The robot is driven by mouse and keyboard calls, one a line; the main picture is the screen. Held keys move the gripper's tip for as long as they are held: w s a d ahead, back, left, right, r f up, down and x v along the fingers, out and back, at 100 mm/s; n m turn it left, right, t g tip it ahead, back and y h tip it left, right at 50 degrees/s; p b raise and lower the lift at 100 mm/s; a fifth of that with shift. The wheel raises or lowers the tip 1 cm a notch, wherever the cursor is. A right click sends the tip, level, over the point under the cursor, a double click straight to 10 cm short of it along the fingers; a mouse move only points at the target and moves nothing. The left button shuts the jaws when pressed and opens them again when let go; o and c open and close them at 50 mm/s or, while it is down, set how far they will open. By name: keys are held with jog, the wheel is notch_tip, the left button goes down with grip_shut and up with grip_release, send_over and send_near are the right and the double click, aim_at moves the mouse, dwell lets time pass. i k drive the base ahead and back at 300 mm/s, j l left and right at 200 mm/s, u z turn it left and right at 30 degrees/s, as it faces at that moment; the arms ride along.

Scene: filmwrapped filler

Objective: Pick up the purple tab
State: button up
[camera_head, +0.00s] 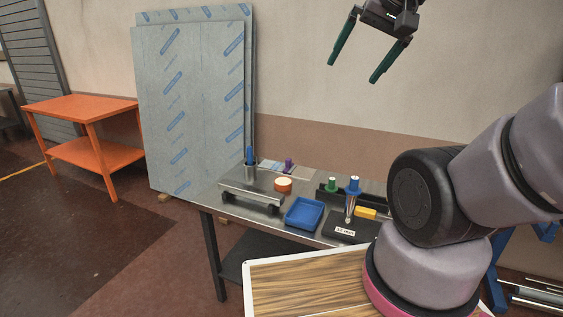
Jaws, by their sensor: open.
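The purple tab (289,165) is a small upright purple piece near the back edge of the metal work table (213,196). It stands by a flat pale sheet or card (270,165); how it is attached is too small to tell. My gripper (358,68) is high in the picture, in front of the wall and well above the table. Its two green-edged fingers are spread apart with nothing between them. It is far from the purple tab.
Around the tab are a blue-topped cylinder (250,158), an orange round piece (283,185), a blue tray (304,214), a green-topped piece (332,185), a blue-topped tool (352,195) and a yellow block (366,212). Wrapped panels (190,110) lean behind left. An orange table (80,107) stands farther left.

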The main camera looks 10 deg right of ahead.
aim_at(289, 164)
jog(key=i+j+z, duration=0.1)
jog(key=i+j, duration=0.15)
jog(key=i+j+z, duration=0.1)
jog(key=i+j, duration=0.15)
jog(key=j, duration=0.25)
jog(key=i+j+z, duration=0.1)
jog(key=i+j, duration=0.15)
jog(key=j, duration=0.15)
jog(key=i+j+z, duration=0.1)
jog(key=j, duration=0.3)
jog(key=i, duration=0.1)
